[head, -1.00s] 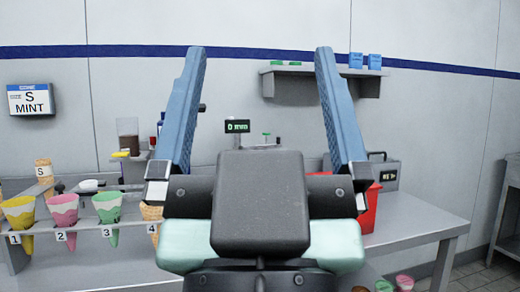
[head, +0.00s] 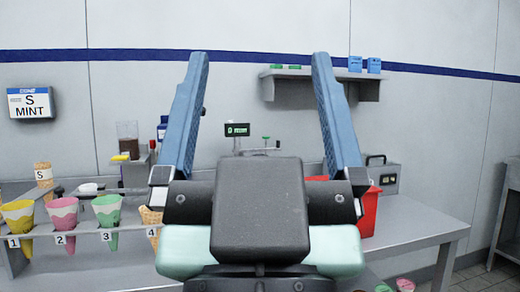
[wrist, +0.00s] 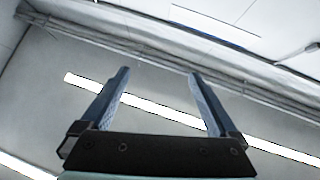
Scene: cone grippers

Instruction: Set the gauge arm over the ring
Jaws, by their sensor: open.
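My gripper (head: 259,56) stands large in the middle of the head view, its two blue fingers pointing up and wide apart with nothing between them. It also shows open and empty in the wrist view (wrist: 158,73), against the ceiling. A gauge with a small dark display and green digits (head: 237,129) stands on the counter behind my gripper, seen between the fingers. The digits are too blurred to read. I cannot pick out the ring.
A rack (head: 85,229) holds several cones at left, numbered at the front. A wall sign (head: 31,102) reads S MINT. The counter's right end (head: 415,224) is clear.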

